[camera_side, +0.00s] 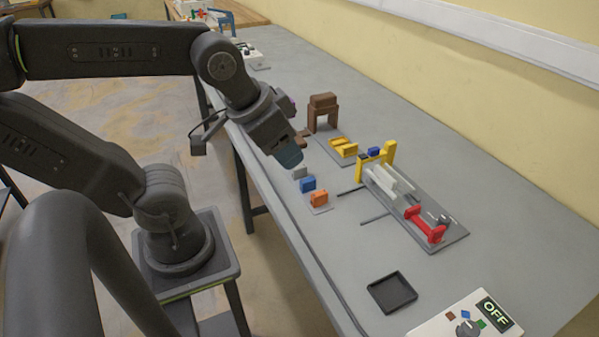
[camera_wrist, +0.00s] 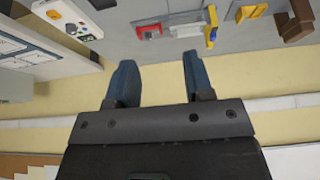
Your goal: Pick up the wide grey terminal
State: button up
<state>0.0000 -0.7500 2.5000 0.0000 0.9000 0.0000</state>
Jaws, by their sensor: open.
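A small grey block (camera_side: 300,172), which looks like the grey terminal, sits at the back of a short row on the table, partly close under my gripper in the side view. A blue block (camera_side: 307,184) and an orange block (camera_side: 318,198) stand in front of it. My gripper (camera_side: 290,157) hangs above and just behind the grey block, apart from the table as far as I can tell. In the wrist view my gripper (camera_wrist: 157,75) is open, with nothing between its two dark blue fingers. The grey block does not show there.
A fixture with a red clamp (camera_side: 426,225) and a yellow post (camera_side: 389,152) stands to the right. Yellow blocks (camera_side: 343,147) and a brown stand (camera_side: 323,112) are behind. A black tray (camera_side: 391,292) and an OFF box (camera_side: 466,318) are in front.

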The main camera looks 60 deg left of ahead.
jog(key=o, duration=0.5)
jog(key=m+g+y, duration=0.4)
jog(key=m+g, duration=0.2)
jog(key=m, duration=1.2)
send_over(299, 167)
jog(key=d, duration=0.5)
notch_tip(299, 167, down, 13)
jog(key=x, duration=0.6)
jog(key=w+x, duration=0.1)
jog(key=x, duration=0.2)
jog(key=shift+a, duration=0.25)
jog(key=shift+s+x, duration=0.2)
jog(key=shift+x, duration=2.45)
